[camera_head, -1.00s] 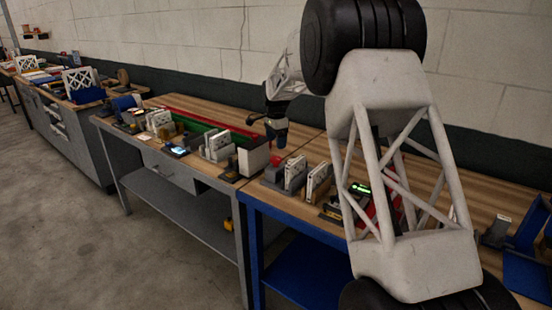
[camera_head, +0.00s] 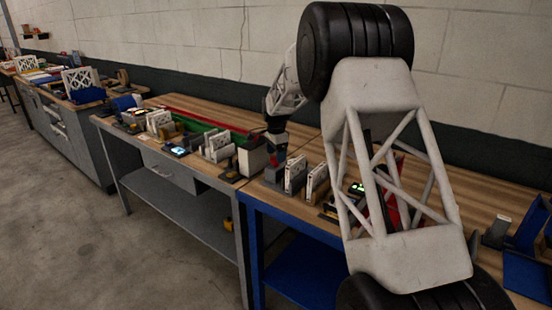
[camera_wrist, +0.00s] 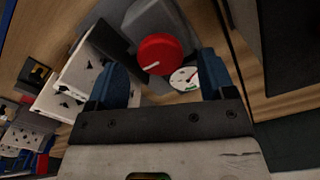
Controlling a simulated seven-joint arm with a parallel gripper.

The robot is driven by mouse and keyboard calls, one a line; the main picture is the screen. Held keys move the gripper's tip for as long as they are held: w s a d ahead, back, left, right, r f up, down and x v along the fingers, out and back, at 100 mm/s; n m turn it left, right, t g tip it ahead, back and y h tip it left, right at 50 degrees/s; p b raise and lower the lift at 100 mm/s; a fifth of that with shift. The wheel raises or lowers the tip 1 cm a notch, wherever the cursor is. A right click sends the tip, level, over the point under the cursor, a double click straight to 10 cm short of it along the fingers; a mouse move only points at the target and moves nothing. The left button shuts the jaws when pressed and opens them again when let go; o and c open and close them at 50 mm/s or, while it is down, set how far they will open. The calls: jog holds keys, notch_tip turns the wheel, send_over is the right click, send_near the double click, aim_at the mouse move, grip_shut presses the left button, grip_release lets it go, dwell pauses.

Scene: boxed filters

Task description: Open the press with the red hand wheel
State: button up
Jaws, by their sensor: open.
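In the wrist view the red hand wheel (camera_wrist: 158,54), a round knob with a white mark, sits on a grey press body (camera_wrist: 152,17). My gripper (camera_wrist: 161,68) is open, its two blue fingers on either side of the wheel with nothing held. I cannot tell how far the fingertips are above the wheel, or whether they touch it. In the head view my gripper (camera_head: 276,150) is low over the bench, and the wheel is mostly hidden there.
White patterned filter panels stand upright in grey holders (camera_head: 296,175) close to the press, left of the fingers in the wrist view (camera_wrist: 85,70). A white box (camera_head: 252,158) stands left of my gripper. A green tray with red edge (camera_head: 205,121) lies behind.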

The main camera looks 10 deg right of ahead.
jog(key=shift+f, duration=0.95)
jog(key=c, duration=0.9)
jog(key=shift+n, duration=0.3)
